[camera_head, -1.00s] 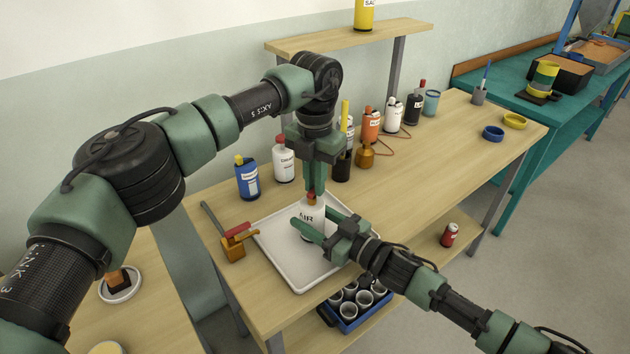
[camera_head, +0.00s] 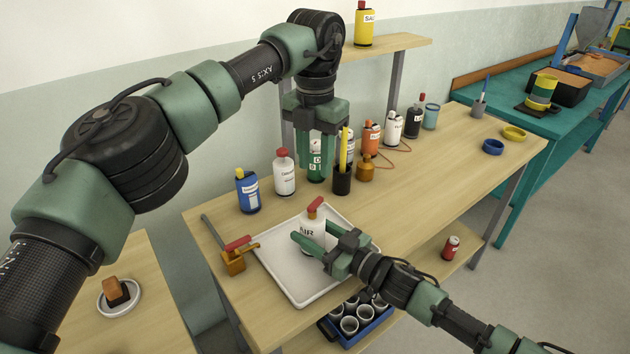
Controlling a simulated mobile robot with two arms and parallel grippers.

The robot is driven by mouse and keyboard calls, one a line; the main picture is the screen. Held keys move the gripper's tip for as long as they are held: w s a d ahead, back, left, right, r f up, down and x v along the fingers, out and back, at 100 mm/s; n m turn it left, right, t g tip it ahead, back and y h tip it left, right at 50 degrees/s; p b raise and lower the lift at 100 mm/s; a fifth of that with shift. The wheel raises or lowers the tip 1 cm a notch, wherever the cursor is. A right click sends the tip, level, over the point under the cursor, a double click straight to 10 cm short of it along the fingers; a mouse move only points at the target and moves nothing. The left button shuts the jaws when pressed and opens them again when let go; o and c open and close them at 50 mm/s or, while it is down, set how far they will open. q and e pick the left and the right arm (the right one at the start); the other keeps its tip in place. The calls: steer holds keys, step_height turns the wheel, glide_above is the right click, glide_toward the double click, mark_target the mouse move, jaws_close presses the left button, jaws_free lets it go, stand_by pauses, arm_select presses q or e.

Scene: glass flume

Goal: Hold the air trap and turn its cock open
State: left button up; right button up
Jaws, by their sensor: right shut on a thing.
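The air trap (camera_head: 311,243), a white vessel with an "AIR" label, stands upright over the white tray (camera_head: 290,283). Its red cock (camera_head: 314,206) is on top, with the handle slanting up to the right. My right gripper (camera_head: 318,241) comes from the lower right and is shut on the air trap's body, its fingers partly covering it. My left gripper (camera_head: 317,158) points down above and behind the air trap, clear of the cock. Its fingers are apart with nothing held; a green bottle (camera_head: 316,172) shows behind and between them.
A blue bottle (camera_head: 247,191), a white bottle (camera_head: 284,174) and a black holder (camera_head: 341,181) stand behind the tray. An orange clamp-like tool (camera_head: 234,262) with a red handle is left of it.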

arm_select(q)
steer(key=shift+r, duration=1.55)
arm_select(e)
steer(key=o, duration=1.6)
